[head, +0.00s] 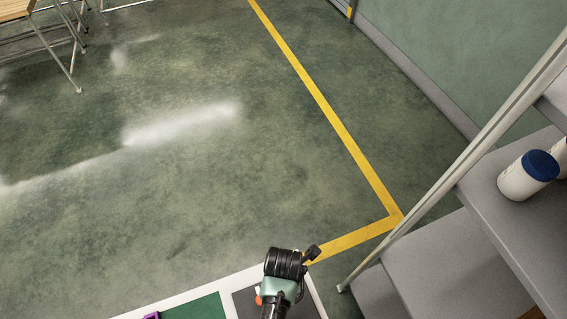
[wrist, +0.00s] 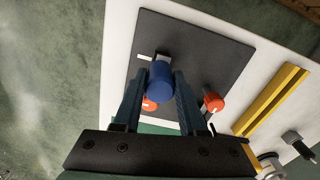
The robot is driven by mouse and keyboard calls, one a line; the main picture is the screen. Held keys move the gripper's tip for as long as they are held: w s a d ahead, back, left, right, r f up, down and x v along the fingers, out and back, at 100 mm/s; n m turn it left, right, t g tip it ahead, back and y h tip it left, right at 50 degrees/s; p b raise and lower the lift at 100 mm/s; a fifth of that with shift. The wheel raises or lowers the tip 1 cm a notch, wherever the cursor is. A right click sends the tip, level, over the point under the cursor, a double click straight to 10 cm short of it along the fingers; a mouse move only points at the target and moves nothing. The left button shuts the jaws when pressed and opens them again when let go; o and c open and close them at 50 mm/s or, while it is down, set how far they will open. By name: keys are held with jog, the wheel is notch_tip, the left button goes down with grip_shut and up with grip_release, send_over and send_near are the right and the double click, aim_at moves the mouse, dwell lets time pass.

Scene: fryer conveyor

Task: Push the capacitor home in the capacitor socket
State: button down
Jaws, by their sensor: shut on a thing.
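A blue cylinder, which I take as the capacitor (wrist: 160,82), is between the fingers of my gripper (wrist: 163,84) in the wrist view. My gripper is shut on its sides. The capacitor is over a dark square plate (wrist: 205,45). A small dark block, perhaps part of the capacitor socket (wrist: 164,55), shows just beyond its far end beside a white mark. I cannot tell whether the capacitor touches or sits in the socket. In the head view my arm hides the capacitor and socket.
Two orange-red knobs are close by: one (wrist: 214,102) right of the fingers, one (wrist: 149,104) partly behind the left finger. A yellow bar (wrist: 272,98) lies on the white board (wrist: 118,50) at right. In the head view, grey shelves (head: 510,225) hold blue-lidded tubs (head: 526,176).

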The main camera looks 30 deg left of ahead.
jog(key=shift+f+b, duration=0.7)
jog(key=shift+f, duration=0.3)
dwell(0.4)
jog(key=shift+c, duration=1.9)
grip_release()
jog(key=shift+r+p, duration=3.1)
notch_tip(320, 180, up, 13)
jog(key=b, duration=0.1)
